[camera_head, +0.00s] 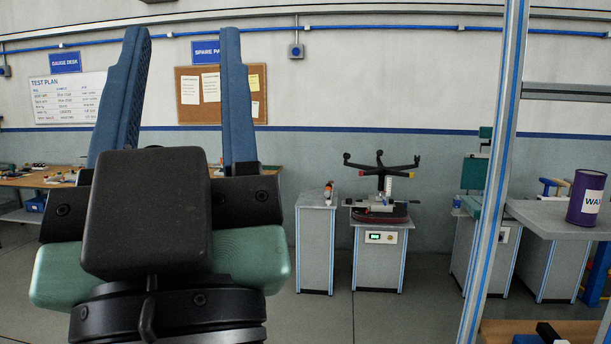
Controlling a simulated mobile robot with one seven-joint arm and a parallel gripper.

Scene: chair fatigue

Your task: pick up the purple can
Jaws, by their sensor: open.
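The purple can (587,197) stands upright at the far right, on a grey shelf or tabletop (545,218). It has a dark lid and a white label with "WAX" partly readable. My gripper (183,45) fills the left side of the view, close to the camera. Its two blue fingers point up and are spread apart with nothing between them. It is well to the left of the can and not touching it.
A blue-and-grey upright post (495,180) stands just left of the can's shelf. A test stand with an upturned chair base (382,190) and a small grey cabinet (316,240) stand by the back wall. A wooden bench (30,180) is at left. Floor between is clear.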

